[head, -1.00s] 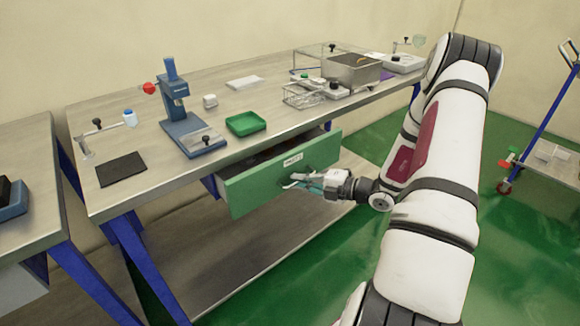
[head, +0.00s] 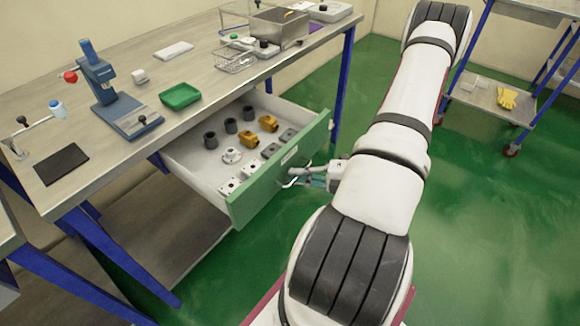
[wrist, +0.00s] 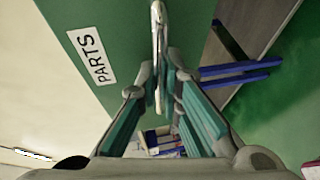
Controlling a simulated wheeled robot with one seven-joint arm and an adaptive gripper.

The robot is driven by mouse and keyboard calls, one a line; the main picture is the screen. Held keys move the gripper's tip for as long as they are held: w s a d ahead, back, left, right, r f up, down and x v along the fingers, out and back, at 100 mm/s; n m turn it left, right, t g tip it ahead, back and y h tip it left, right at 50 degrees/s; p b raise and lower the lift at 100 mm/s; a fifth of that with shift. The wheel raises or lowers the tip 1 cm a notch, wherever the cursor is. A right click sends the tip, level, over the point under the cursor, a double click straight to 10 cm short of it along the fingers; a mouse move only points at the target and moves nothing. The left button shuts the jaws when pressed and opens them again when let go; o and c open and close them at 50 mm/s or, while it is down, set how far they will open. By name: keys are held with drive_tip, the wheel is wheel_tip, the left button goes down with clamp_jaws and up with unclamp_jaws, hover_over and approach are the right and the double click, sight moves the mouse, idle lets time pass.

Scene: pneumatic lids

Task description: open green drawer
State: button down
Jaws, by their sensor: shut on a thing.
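The green drawer (head: 262,190) under the workbench is pulled well out, and its white interior shows several dark cylinders, yellow fittings, grey blocks and white pieces. Its green front carries a white label, which reads PARTS in the wrist view (wrist: 92,56). My gripper (head: 308,178) is at the outer side of the drawer front, shut on the drawer handle (head: 297,172). In the wrist view the handle (wrist: 158,40) runs between the fingertips of my gripper (wrist: 160,90).
On the workbench (head: 215,70) stand a blue press (head: 105,80), a green tray (head: 180,96), a wire basket (head: 236,58) and a metal bin (head: 280,28). A cart (head: 500,100) with yellow gloves (head: 507,98) stands at the right. Green floor in front of the drawer is clear.

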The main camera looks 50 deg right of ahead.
drive_tip(key=shift+s, duration=0.3)
drive_tip(key=c, duration=2)
unclamp_jaws()
drive_tip(key=shift+d, duration=0.1)
drive_tip(key=v, duration=1.2)
